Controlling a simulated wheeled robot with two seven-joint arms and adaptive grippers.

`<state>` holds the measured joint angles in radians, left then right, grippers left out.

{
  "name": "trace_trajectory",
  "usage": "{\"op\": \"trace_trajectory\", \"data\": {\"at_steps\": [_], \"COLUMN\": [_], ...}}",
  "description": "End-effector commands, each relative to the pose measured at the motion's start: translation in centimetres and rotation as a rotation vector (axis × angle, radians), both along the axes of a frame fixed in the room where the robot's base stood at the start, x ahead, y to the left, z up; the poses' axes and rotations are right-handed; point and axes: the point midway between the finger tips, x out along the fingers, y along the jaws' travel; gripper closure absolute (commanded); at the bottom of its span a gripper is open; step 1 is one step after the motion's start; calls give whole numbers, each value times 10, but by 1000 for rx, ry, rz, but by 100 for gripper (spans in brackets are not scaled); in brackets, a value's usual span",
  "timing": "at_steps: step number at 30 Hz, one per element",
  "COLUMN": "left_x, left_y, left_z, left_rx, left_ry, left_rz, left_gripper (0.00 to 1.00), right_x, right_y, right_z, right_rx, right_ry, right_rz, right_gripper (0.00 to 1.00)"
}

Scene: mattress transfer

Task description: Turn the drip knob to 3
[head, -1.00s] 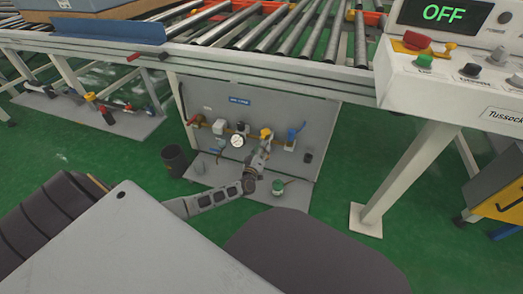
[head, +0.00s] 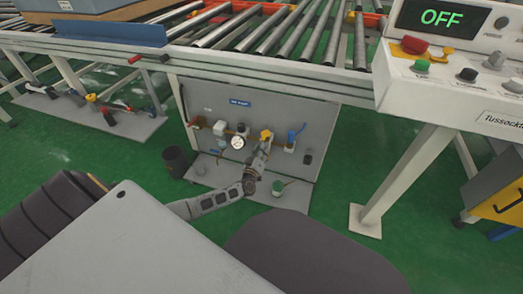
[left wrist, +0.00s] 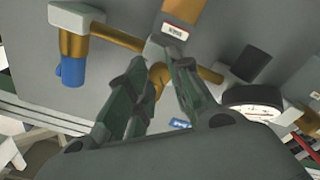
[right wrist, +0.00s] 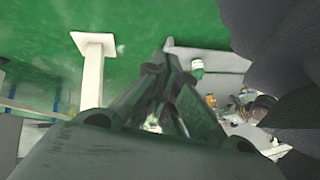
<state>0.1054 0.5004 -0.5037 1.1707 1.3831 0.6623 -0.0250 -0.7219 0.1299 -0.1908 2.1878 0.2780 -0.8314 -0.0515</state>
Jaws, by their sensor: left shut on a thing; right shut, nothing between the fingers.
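A grey panel (head: 222,92) under the conveyor carries a row of fittings. The yellow-brass knob (head: 266,134) is right of the round white gauge (head: 238,142). My left gripper (head: 264,147) reaches up to it from below. In the left wrist view its fingers (left wrist: 157,68) are closed around a brass-coloured knob (left wrist: 159,80), between the blue-capped fitting (left wrist: 72,75) and the gauge (left wrist: 253,104). The fingers hide part of the knob, and I cannot read any scale mark. My right gripper (right wrist: 165,72) is shut and empty, out of the head view.
A control box (head: 430,85) reading OFF stands at the right. The table leg (head: 405,180) is to the right. Green floor is open between them.

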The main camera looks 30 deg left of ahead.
Motion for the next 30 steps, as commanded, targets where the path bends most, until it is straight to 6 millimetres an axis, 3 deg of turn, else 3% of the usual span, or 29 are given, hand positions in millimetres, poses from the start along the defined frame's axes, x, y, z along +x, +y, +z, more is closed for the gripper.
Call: {"op": "trace_trajectory", "data": {"at_steps": [11, 30], "left_x": [-2, -2], "left_y": [-2, -2], "left_z": [-1, -2], "left_rx": [211, 706], "left_ry": [59, 179], "left_rz": [-1, -4], "left_gripper": [100, 100], "right_x": [-3, -6], "right_y": [-4, -19], "right_z": [25, 100], "right_rx": [-24, -144], "right_ry": [26, 134], "right_rz": [-13, 48], "right_gripper": [100, 100]}}
